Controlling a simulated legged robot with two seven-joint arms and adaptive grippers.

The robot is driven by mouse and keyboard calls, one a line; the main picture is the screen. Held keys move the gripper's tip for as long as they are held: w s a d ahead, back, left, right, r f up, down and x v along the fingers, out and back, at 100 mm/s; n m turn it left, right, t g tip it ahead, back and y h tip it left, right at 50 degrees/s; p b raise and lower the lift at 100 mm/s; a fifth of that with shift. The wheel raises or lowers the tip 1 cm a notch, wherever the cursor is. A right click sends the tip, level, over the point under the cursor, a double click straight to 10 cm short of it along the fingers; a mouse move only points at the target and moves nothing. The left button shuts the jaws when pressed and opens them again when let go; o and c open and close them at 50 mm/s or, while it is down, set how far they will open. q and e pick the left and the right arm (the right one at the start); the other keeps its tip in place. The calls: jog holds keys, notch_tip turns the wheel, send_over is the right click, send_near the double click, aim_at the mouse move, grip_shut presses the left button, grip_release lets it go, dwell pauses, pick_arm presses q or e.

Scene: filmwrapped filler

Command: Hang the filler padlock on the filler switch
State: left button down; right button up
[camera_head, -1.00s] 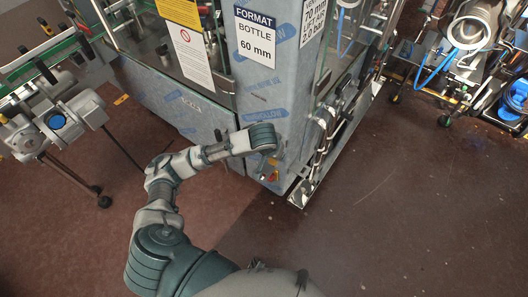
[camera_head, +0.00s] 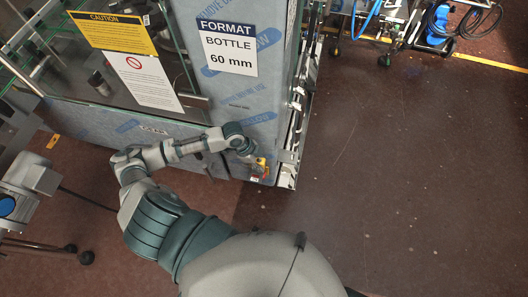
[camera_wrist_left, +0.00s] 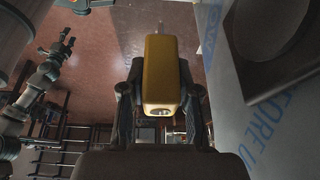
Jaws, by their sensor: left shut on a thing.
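My left gripper (camera_head: 257,160) is at the lower right corner of the film-wrapped machine's front. In the left wrist view, its two dark fingers (camera_wrist_left: 163,115) are shut on the yellow padlock (camera_wrist_left: 161,70). The padlock's body stands between the fingers, and its shackle is not clear there. In the head view a small yellow patch (camera_head: 262,165) shows at the fingertips, too small to tell padlock from switch. A dark square plate with a round part (camera_wrist_left: 275,40) is on the wrapped panel, right of and apart from the padlock; I cannot tell if it is the switch.
The filler's blue-grey wrapped panel (camera_head: 245,95) carries a white format sign (camera_head: 229,47). A metal rail (camera_head: 293,130) runs along its right edge. Open brown floor (camera_head: 400,180) lies to the right. Wheeled equipment (camera_head: 400,25) stands at the back.

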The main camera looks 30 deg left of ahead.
pick_arm(q)
jog(key=shift+s+a+f, duration=0.15)
jog(key=shift+a, duration=0.45)
jog(key=shift+s+a+f, duration=0.1)
jog(key=shift+a, duration=0.45)
pick_arm(e)
jog(key=s+a, duration=0.4)
pick_arm(q)
jog(key=shift+f+p, duration=0.15)
jog(key=shift+p, duration=0.25)
jog(key=shift+d+f+b, duration=0.5)
jog(key=shift+d+f, duration=0.2)
jog(key=shift+f, duration=0.35)
jog(key=f+b, duration=0.1)
jog(key=f, duration=0.1)
jog(key=f+b, duration=0.1)
jog(key=f, duration=0.1)
jog(key=a+f+b, duration=0.1)
jog(key=f, duration=0.2)
jog(key=shift+a, duration=0.1)
jog(key=shift+a+f, duration=0.15)
jog(key=shift+a, duration=0.05)
jog(key=shift+d, duration=0.3)
pick_arm(e)
jog(key=shift+g, duration=0.3)
jog(key=d+f, duration=0.1)
jog(key=w+d+f, duration=0.1)
jog(key=d+f, duration=0.1)
jog(key=shift+f, duration=0.2)
